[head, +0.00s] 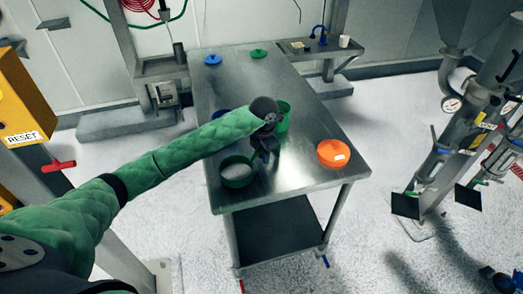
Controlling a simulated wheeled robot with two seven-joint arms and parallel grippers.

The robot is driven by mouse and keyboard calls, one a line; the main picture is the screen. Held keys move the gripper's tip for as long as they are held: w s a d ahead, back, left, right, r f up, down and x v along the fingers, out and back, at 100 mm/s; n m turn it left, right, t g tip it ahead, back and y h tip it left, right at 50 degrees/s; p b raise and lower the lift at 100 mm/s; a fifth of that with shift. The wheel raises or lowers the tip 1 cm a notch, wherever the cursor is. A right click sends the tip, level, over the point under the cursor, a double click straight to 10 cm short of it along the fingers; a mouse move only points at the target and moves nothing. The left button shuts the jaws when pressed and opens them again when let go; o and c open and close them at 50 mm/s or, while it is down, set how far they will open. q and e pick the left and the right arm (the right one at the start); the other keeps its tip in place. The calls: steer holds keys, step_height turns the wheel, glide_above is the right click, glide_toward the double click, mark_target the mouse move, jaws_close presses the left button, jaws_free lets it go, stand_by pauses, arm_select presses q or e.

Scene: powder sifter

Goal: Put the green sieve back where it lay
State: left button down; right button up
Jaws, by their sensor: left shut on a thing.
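The green sieve (238,172) is a round bowl shape with a pale white inside, near the front left edge of the metal table. My left gripper (265,152) reaches in from the left and points down, shut at the sieve's right side. Whether the sieve touches the tabletop or hangs just above it, I cannot tell. A green container (284,115) stands behind my left gripper, partly hidden by it. My right gripper is not in view.
The metal table (305,185) also holds an orange lidded container (333,153) at the right. A blue container (220,113) is mostly hidden behind my arm. A blue lid (212,59) and a green lid (258,53) lie at the back. The table's middle back is clear.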

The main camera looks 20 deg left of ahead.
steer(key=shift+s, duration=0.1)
arm_select(q)
steer(key=shift+f, duration=0.1)
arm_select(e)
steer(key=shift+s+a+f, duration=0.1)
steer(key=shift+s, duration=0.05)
arm_select(q)
steer(key=shift+f+b, duration=0.5)
steer(key=shift+b, duration=0.05)
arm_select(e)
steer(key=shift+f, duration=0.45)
arm_select(q)
steer(key=c, duration=1.3)
jaws_free()
steer(key=shift+o, duration=0.2)
